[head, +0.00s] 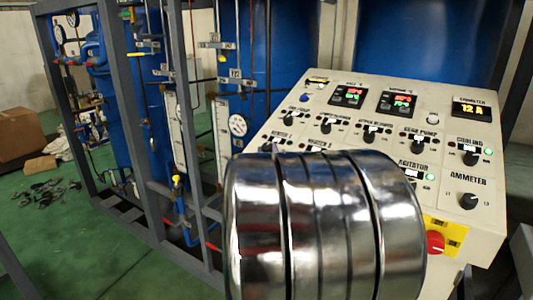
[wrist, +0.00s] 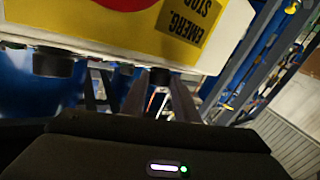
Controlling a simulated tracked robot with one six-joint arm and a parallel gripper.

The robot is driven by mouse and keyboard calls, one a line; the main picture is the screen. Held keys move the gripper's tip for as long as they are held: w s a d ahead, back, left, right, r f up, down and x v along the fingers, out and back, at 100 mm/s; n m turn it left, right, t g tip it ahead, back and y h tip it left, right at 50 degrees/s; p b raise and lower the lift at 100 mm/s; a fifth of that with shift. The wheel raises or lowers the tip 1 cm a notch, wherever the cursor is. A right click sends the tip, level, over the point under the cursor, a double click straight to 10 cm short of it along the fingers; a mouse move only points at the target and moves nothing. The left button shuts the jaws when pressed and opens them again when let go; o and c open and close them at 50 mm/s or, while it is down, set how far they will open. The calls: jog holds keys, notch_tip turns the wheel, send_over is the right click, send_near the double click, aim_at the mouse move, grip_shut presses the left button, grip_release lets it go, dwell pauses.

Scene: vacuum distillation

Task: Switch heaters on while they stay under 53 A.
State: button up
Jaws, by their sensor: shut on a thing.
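The sloped control panel (head: 300,100) fills the right of the head view. The HEATER 1 label (head: 282,137) and HEATER 2 label (head: 319,147) show at the edge of my silver arm link, which covers the controls below them. The ammeter display (head: 472,108) is lit yellow; its blurred figure looks like 12 A or 72 A. The ammeter knob (head: 468,200) is at the right. My gripper is hidden in the head view. In the wrist view my gripper (wrist: 160,84) is shut on what looks like a small dark knob; which control cannot be told.
The red emergency stop (head: 436,242) on its yellow plate is close to my arm's right; the plate fills the top of the wrist view (wrist: 150,35). Green lamps are lit by COOLING (head: 489,150) and AGITATOR (head: 430,177). A grey frame (head: 125,100) with blue vessels stands left.

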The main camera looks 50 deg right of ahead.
jog(key=shift+w+a+m+g+h, duration=0.1)
jog(key=shift+w+m+g+h, duration=0.1)
jog(key=shift+m+g+h, duration=0.35)
jog(key=shift+w+a+m+g+h, duration=0.15)
jog(key=shift+m+g+h, duration=0.2)
jog(key=shift+m+g, duration=0.3)
jog(key=shift+w+f+m+g+h, duration=0.15)
jog(key=shift+m+g+h, duration=0.2)
jog(key=shift+m+g, duration=0.65)
jog(key=shift+w+r+m+g+h, duration=0.1)
jog(key=shift+w+m+g+h, duration=0.15)
jog(key=shift+m+g, duration=0.7)
jog(key=shift+w+f+m+g+h, duration=0.1)
jog(key=shift+m+g+h, duration=0.3)
jog(key=shift+m+g, duration=0.55)
jog(key=m+g, duration=0.1)
jog(key=g, duration=0.1)
jog(key=m+g, duration=0.1)
jog(key=m, duration=0.1)
jog(key=m+g, duration=0.1)
jog(key=g, duration=0.1)
jog(key=shift+w+d+g, duration=0.1)
jog(key=shift+w+g, duration=0.2)
jog(key=shift+w, duration=0.05)
jog(key=shift+w+m+g+y, duration=0.15)
jog(key=shift+m+g+y, duration=0.45)
jog(key=shift+m+g, duration=0.95)
jog(key=shift+d+m, duration=0.1)
jog(key=shift+m, duration=0.15)
